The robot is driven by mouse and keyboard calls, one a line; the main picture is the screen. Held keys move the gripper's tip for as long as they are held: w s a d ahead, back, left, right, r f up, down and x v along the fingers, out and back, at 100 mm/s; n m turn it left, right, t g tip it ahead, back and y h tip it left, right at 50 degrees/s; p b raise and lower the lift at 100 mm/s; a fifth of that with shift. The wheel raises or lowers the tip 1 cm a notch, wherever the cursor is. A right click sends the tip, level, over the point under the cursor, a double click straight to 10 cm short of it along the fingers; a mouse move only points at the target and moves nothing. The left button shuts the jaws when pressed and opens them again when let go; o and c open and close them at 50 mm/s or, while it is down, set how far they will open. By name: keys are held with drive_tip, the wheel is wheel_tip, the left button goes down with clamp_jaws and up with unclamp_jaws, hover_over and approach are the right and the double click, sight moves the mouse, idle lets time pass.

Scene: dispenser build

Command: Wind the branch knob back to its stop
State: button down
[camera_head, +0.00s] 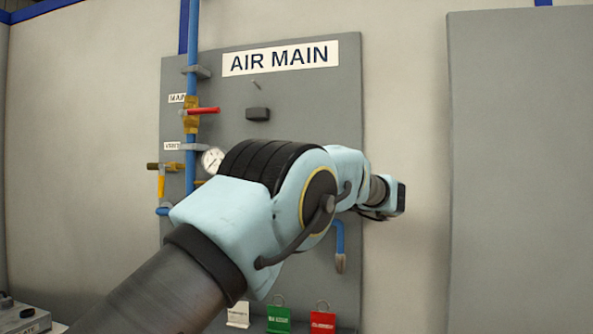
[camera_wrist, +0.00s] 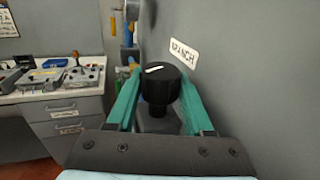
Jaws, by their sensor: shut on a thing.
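The branch knob (camera_wrist: 160,84) is black and ribbed with a white pointer mark on top, and it shows in the wrist view beside the white BRANCH label (camera_wrist: 183,53). My gripper (camera_wrist: 160,80) has its two green fingers on either side of the knob, shut on it. The pointer mark lies nearly crosswise in the wrist view, tilted slightly. In the head view my arm hides the knob and the fingertips.
The grey AIR MAIN panel (camera_head: 300,95) carries blue pipe, a red-handled valve (camera_head: 200,111) and a gauge (camera_head: 212,159). Green (camera_head: 279,319) and red (camera_head: 322,321) tags hang low. A bench with drawers (camera_wrist: 55,120) stands left in the wrist view.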

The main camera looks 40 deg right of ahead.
drive_tip(key=shift+w+r+n+g+y+p, duration=0.2)
drive_tip(key=shift+r+n+y+p, duration=0.5)
drive_tip(key=shift+p, duration=1.3)
drive_tip(key=shift+s+r+n+g+y+p, duration=0.1)
drive_tip(key=shift+n+g+y+p, duration=0.25)
drive_tip(key=shift+y+p, duration=1.15)
drive_tip(key=shift+f+n+h+p, duration=0.1)
drive_tip(key=shift+n+h+p, duration=0.25)
drive_tip(key=shift+p, duration=0.6)
drive_tip(key=shift+f+g+y+p, duration=0.4)
drive_tip(key=shift+g+y+p, duration=0.05)
drive_tip(key=shift+p, duration=0.65)
drive_tip(key=c, duration=0.7)
unclamp_jaws()
drive_tip(key=shift+o, duration=0.6)
drive_tip(key=shift+f, duration=0.15)
